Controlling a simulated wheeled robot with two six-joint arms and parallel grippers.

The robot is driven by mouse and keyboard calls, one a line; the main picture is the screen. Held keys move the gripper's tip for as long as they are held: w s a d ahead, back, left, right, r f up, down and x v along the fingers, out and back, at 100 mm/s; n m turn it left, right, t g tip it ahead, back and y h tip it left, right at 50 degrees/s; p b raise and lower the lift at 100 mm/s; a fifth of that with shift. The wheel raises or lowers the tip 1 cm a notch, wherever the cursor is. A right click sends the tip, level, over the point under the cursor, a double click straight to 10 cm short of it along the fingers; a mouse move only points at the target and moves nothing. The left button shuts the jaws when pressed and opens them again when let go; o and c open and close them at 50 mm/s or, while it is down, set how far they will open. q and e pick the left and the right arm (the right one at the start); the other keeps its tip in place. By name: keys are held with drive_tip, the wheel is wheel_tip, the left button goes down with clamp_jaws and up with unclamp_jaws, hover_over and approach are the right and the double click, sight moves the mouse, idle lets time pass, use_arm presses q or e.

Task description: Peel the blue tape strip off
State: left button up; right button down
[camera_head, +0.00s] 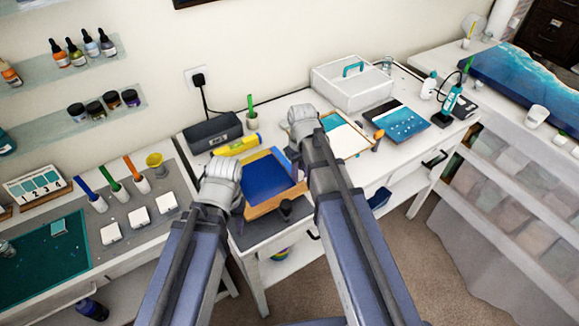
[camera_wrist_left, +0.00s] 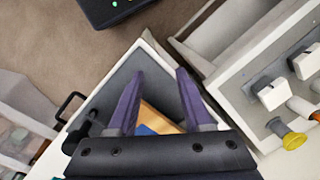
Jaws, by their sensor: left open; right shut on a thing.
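A wooden-edged tray (camera_head: 276,205) with a flat blue surface (camera_head: 268,178) lies on the middle bench. My left gripper (camera_head: 236,186) is over the tray's left side. In the left wrist view the left gripper (camera_wrist_left: 160,74) has its two purple fingers apart with nothing between the tips; a corner of the wooden edge (camera_wrist_left: 158,118) shows between the fingers, lower down. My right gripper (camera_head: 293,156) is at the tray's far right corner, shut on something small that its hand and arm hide.
A yellow tube (camera_head: 236,145) and a dark case (camera_head: 213,133) lie behind the tray.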

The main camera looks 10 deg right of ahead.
drive_tip(key=shift+r+p, duration=0.85)
drive_tip(key=shift+r, duration=0.1)
wheel_tip(320, 180, up, 6)
drive_tip(key=p, duration=0.6)
drive_tip(key=shift+f, duration=0.1)
drive_tip(key=shift+s+f, duration=0.1)
